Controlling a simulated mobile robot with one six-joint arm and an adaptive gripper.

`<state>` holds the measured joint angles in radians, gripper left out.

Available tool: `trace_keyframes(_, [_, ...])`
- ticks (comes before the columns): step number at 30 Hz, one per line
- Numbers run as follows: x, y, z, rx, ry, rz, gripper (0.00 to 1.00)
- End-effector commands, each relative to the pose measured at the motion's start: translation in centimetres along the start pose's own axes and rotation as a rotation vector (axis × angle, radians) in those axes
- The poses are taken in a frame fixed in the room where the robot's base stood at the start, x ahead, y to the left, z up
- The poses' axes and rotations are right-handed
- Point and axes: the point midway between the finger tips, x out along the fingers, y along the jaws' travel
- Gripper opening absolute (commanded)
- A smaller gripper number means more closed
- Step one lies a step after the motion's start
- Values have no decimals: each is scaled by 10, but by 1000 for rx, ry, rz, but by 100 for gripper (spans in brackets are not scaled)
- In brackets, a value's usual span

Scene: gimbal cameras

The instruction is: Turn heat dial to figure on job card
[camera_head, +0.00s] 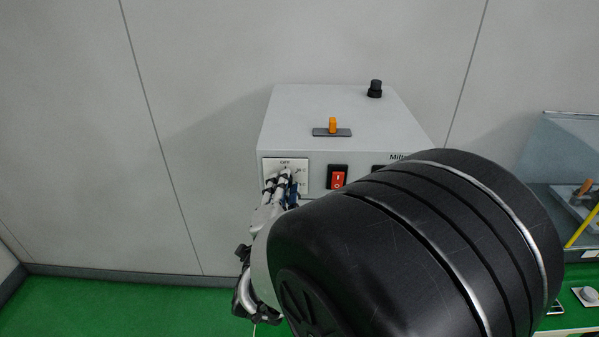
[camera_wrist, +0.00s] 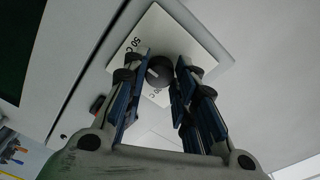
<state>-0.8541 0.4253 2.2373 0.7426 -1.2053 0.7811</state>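The heat dial (camera_wrist: 160,72) is a small round black knob with a pale pointer mark, on a white scale plate (camera_wrist: 150,30). "50 C" is readable on the plate in the wrist view, and other figures are partly covered by the fingers. Contact with the dial cannot be told. I cannot make out a job card.
The plate is on the front of a light grey box (camera_head: 300,105). A red rocker switch (camera_head: 337,177) is close to its right. On top are an orange lever (camera_head: 332,125) and a black knob (camera_head: 375,88). My arm covers the box's lower right. Clear panels (camera_head: 560,145) stand right.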

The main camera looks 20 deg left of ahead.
Motion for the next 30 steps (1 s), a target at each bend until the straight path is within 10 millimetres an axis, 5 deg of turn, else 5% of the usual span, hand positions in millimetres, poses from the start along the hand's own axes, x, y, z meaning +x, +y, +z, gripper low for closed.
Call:
trace_keyframes(10, [0, 0, 0, 0, 0, 0, 1])
trace_keyframes(20, [0, 0, 0, -53, 2, -4, 1])
trace_keyframes(30, [0, 2, 0, -297, 10, -18, 1])
